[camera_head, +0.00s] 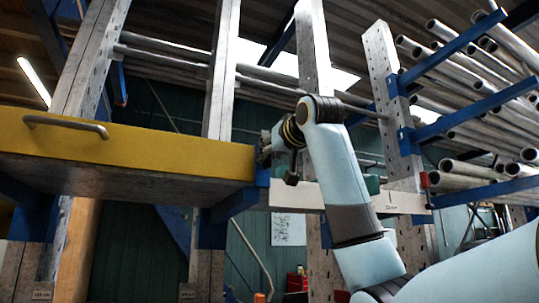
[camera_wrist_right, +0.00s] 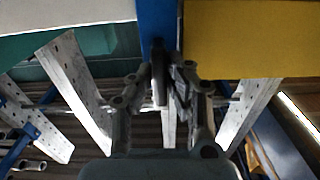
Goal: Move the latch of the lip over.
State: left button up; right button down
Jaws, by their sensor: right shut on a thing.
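The yellow lip (camera_head: 125,143) is a long horizontal board with a grey bar handle, at the left of the head view. It also shows at the upper right of the right wrist view (camera_wrist_right: 250,38). My right gripper (camera_head: 265,150) is at the lip's right end, beside a blue bracket (camera_head: 262,178). In the right wrist view my right gripper (camera_wrist_right: 160,82) is shut on a narrow dark piece, the latch (camera_wrist_right: 159,72), in front of the blue bracket. The fingers hide much of the latch, and its exact position is hard to tell. My left gripper is not in view.
Perforated grey uprights (camera_head: 222,80) stand behind the lip and my right arm. Blue rack arms (camera_head: 455,42) with several metal pipes (camera_head: 500,100) are at the right. A white beam (camera_head: 400,202) runs right of the bracket, behind my right arm.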

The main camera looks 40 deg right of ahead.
jog(key=shift+f, duration=0.2)
jog(key=c, duration=1.3)
grip_release()
jog(key=shift+r, duration=0.1)
jog(key=v, duration=1.2)
